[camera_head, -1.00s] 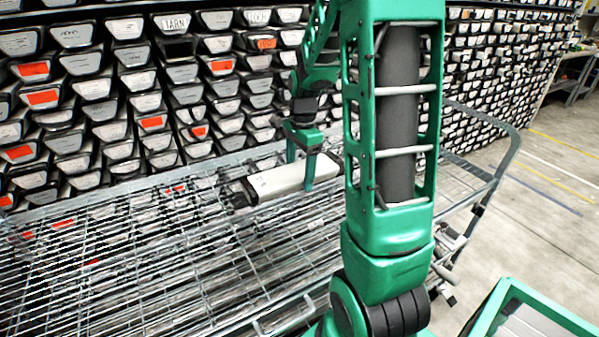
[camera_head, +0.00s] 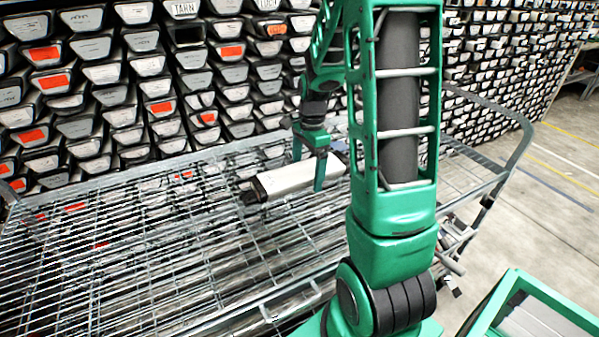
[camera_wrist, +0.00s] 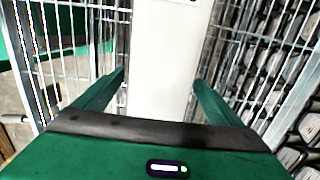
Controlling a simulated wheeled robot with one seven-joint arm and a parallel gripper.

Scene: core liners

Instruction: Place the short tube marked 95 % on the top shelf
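A short, pale grey-white tube (camera_head: 287,179) lies lengthwise over the mesh shelf of a cart, with a dark end at its left. My gripper (camera_head: 308,172) points down and straddles the tube, one finger on each side. In the wrist view the tube (camera_wrist: 165,65) fills the space between the two fingers of my gripper (camera_wrist: 160,80), which sit at its edges. I cannot read a 95 % mark. I cannot tell whether the tube rests on the mesh or hangs just above it. The wire shelf (camera_head: 120,262) is otherwise largely bare.
A wall of stacked core trays with white and orange labels (camera_head: 158,106) stands behind the cart. The cart has a raised tubular handle (camera_head: 515,150) at its right end. A green-rimmed container (camera_head: 545,292) is at lower right. Open floor (camera_head: 565,170) lies to the right.

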